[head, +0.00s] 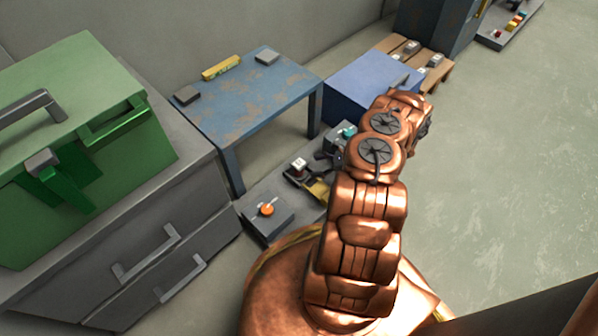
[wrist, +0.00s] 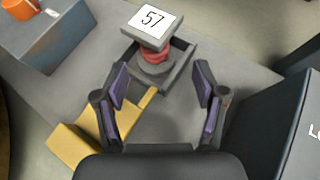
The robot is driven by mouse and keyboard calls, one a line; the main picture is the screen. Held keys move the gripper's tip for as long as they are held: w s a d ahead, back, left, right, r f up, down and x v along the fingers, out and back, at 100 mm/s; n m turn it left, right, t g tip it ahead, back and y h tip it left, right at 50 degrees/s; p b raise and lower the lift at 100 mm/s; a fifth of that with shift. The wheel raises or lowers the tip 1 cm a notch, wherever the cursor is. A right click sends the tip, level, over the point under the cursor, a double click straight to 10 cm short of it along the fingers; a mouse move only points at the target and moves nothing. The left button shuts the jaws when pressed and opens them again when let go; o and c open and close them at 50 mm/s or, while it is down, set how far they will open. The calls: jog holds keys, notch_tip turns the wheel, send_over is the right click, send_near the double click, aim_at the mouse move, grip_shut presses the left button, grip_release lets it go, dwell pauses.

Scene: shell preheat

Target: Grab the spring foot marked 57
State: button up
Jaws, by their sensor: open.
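The spring foot marked 57 (wrist: 153,22) has a grey top plate with a white label, a red coil below, and a dark square base. It stands upright at the top centre of the wrist view. A small white-topped piece, likely the same foot, shows in the head view (head: 299,164) left of my arm. My gripper (wrist: 160,84) is open and empty, its two purple-padded fingers spread on the near side of the foot. The fingertips lie left and right of the foot's line in the picture, and no contact shows. My arm partly hides this area in the head view.
A yellow block (wrist: 78,137) lies by the left finger. A blue-grey box (wrist: 274,122) stands close on the right. A grey block (head: 268,220) with an orange knob (wrist: 20,8) is at left. A worn blue table (head: 245,100) stands behind; open floor lies right.

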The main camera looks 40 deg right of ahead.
aim_at(299, 168)
jog(key=shift+b+x, duration=0.45)
jog(key=shift+x, duration=0.8)
jog(key=w+a+b, duration=0.1)
jog(key=w+a+f+b, duration=0.1)
jog(key=shift+w+a, duration=0.1)
jog(key=shift+a, duration=0.3)
jog(key=shift+w+a+f+b, duration=0.25)
jog(key=shift+w+a+b, duration=0.15)
jog(key=shift+w, duration=0.1)
grip_shut()
